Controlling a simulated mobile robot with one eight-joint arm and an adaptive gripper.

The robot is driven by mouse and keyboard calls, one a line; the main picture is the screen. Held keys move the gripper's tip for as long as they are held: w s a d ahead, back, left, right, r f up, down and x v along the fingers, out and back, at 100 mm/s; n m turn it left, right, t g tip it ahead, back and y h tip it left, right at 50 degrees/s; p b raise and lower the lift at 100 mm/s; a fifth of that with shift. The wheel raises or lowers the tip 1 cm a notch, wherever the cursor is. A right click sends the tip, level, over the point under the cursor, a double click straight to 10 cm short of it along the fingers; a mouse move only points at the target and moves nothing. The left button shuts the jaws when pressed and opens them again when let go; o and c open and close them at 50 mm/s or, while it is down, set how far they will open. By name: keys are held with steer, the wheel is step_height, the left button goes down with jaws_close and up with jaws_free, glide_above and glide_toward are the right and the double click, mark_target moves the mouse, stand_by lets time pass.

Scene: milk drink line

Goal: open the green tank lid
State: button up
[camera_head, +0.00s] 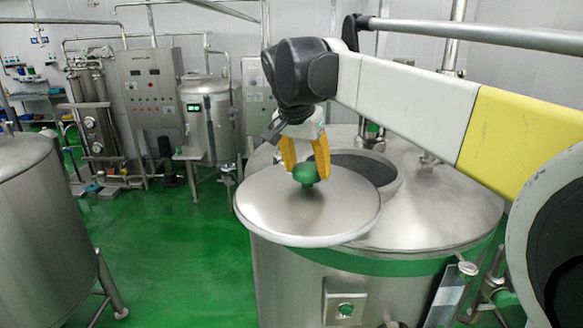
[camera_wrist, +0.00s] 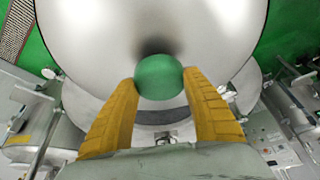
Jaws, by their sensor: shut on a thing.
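The tank with the green band (camera_head: 400,262) stands right of centre in the head view. Its round steel lid (camera_head: 270,212) is off to the left of the dark round opening (camera_head: 365,168), which is partly uncovered. The lid's near left edge overhangs the tank's side. A green ball knob (camera_head: 306,174) sits at the lid's middle. My gripper (camera_head: 305,165) is shut on the knob, one yellow finger on each side. In the wrist view the green knob (camera_wrist: 159,77) lies between the fingertips, with the steel lid (camera_wrist: 100,45) behind it.
Another steel tank (camera_head: 40,220) stands at the far left. A small control box (camera_head: 345,302) is on the front of the green-banded tank. A smaller vessel (camera_head: 208,120) and control cabinets (camera_head: 150,88) stand at the back. The green floor (camera_head: 180,250) between the tanks is clear.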

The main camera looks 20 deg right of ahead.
steer(key=o, duration=1.5)
steer(key=shift+w, duration=0.15)
steer(key=v, duration=1.2)
